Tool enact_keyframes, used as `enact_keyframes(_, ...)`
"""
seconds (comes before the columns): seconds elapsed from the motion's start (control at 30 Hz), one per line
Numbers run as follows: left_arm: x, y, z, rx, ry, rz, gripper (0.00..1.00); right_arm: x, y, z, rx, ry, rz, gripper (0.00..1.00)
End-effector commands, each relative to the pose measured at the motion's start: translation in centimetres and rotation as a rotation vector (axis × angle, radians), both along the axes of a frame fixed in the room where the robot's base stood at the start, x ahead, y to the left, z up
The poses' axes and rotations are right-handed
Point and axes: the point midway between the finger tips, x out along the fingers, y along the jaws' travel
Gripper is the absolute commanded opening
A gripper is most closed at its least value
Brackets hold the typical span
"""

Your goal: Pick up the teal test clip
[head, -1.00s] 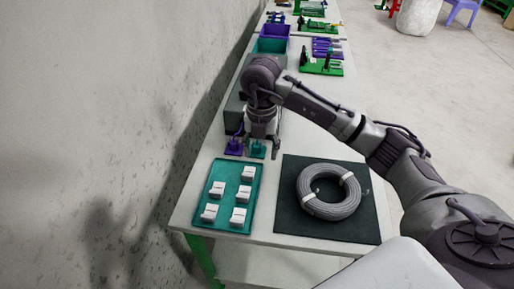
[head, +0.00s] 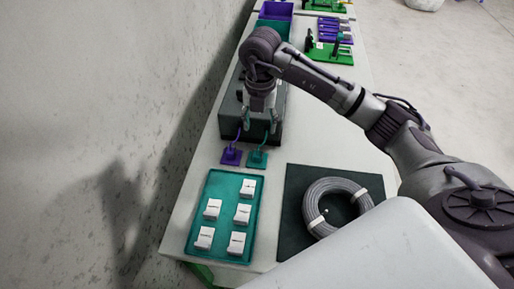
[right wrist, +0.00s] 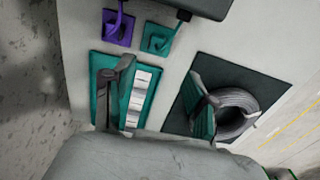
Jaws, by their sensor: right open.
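The teal test clip (head: 257,160) stands on the table just in front of a dark grey box, and a teal lead rises from it toward the box. It also shows near the top of the right wrist view (right wrist: 157,38). A similar purple clip (head: 231,156) stands to its left. My right gripper (head: 260,123) is open and empty, above and apart from the teal clip, in front of the box in the head view. Its two spread fingers show in the right wrist view (right wrist: 160,75). My left gripper is not in view.
The dark grey box (head: 291,115) stands behind the clips. A teal tray (head: 221,215) with several white blocks lies in front of them. A grey cable coil (head: 322,226) lies on a dark mat (head: 294,190) to the right. A wall runs along the left.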

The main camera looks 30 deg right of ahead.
Motion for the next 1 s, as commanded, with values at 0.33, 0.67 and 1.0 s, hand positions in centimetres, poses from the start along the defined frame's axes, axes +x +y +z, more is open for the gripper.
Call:
enact_keyframes(0.33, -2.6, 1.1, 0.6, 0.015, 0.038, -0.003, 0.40, -0.1, 0.1, -6.4, 0.000, 0.004, 0.001, 0.57)
enact_keyframes(0.67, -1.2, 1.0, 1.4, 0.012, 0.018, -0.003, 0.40, 0.2, 0.3, -9.3, 0.000, 0.006, 0.000, 0.57)
enact_keyframes(1.0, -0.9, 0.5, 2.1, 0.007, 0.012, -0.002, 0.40, 0.6, 0.4, -13.0, -0.001, 0.002, 0.001, 0.57)
